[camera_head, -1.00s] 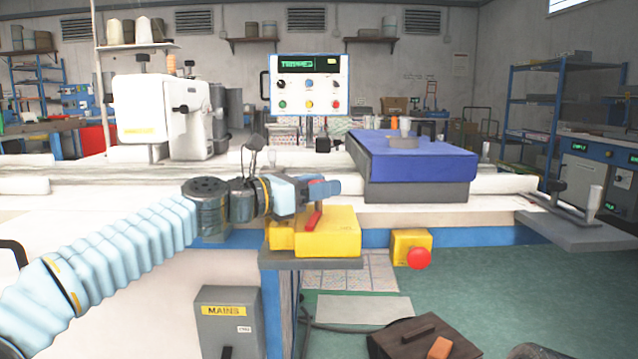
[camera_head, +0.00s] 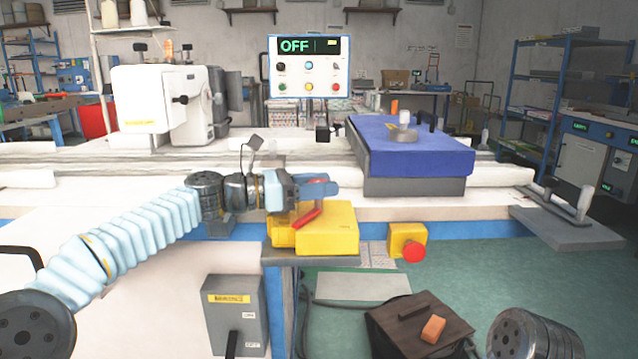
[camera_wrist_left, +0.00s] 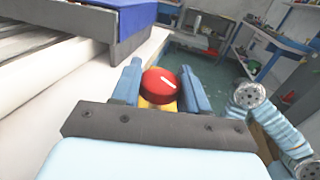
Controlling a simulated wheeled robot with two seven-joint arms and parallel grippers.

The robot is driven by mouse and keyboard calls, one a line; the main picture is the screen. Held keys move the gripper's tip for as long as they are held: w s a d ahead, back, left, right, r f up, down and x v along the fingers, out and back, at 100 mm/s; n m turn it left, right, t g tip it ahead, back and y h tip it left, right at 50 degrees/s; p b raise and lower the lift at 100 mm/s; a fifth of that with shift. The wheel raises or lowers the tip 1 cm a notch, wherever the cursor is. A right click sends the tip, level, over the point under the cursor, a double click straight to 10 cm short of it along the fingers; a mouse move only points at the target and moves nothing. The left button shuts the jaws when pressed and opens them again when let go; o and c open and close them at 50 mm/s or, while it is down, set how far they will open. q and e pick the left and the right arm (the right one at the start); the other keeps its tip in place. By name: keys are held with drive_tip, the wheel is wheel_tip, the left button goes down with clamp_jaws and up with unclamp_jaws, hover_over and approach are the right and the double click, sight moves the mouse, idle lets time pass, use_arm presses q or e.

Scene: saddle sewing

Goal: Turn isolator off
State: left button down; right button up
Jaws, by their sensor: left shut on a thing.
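A yellow box (camera_head: 330,236) with a red rotary handle (camera_head: 309,215) sits on a small ledge at the front of the bench. The handle is tilted in the head view. In the left wrist view, it is a round red knob (camera_wrist_left: 159,84) with a white line, between the two fingers. My left gripper (camera_head: 318,188) is shut on this handle and partly hides it. The panel display (camera_head: 294,46) above the bench reads "OFF". A grey box (camera_head: 233,315) with a yellow label and a black lever hangs below the bench. My right gripper is not in view.
A yellow box with a red stop button (camera_head: 414,252) hangs under the bench edge. A blue-topped block (camera_head: 420,150) lies on the bench, and a white sewing machine (camera_head: 160,98) stands at the left. A brown box (camera_head: 418,325) stands on the floor.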

use_arm(q)
drive_tip(key=c, duration=0.6)
unclamp_jaws()
drive_tip(key=shift+a+r, duration=0.1)
drive_tip(key=shift+r, duration=0.2)
drive_tip(key=shift+f, duration=0.15)
drive_tip(key=b+v, duration=0.1)
drive_tip(key=v, duration=1.3)
